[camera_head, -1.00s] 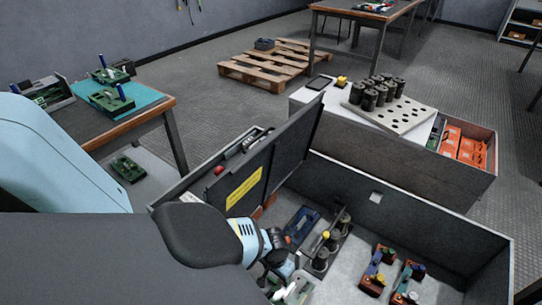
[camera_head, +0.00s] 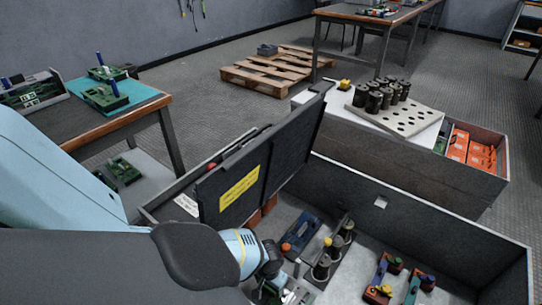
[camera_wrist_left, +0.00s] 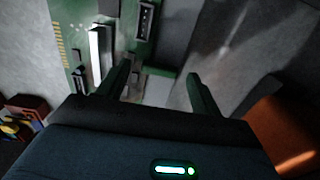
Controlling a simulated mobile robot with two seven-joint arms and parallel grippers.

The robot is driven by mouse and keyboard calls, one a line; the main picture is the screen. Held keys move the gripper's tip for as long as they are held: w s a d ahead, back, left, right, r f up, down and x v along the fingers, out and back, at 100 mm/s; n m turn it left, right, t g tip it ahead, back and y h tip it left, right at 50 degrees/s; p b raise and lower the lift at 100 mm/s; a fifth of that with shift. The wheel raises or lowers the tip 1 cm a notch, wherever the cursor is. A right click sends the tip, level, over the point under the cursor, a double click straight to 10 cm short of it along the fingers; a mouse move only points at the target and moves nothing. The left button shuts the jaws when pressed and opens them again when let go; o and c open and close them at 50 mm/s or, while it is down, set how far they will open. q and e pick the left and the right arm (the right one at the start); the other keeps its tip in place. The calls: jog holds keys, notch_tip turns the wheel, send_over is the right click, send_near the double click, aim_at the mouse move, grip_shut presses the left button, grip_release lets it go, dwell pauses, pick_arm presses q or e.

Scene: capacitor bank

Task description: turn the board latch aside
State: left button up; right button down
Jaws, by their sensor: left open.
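My left gripper (camera_head: 272,284) reaches down into the grey open case, low in the head view, mostly hidden by my own arm. In the left wrist view its two green fingers (camera_wrist_left: 158,85) are apart with nothing between them. A green circuit board (camera_wrist_left: 90,35) with a white slot and dark connectors lies beyond the fingertips, at the upper left. Part of a board also shows beside the gripper in the head view (camera_head: 298,294). I cannot make out the board latch for certain. My right gripper is not in view.
A raised dark panel with a yellow label (camera_head: 239,187) stands close to my arm. A blue piece with an orange knob (camera_head: 300,235), dark cylinders (camera_head: 334,248) and red and blue parts (camera_head: 383,276) stand in the case. An orange piece (camera_wrist_left: 283,130) is right of the gripper.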

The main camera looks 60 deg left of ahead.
pick_arm(q)
jog(key=shift+f, duration=0.45)
jog(key=c, duration=1)
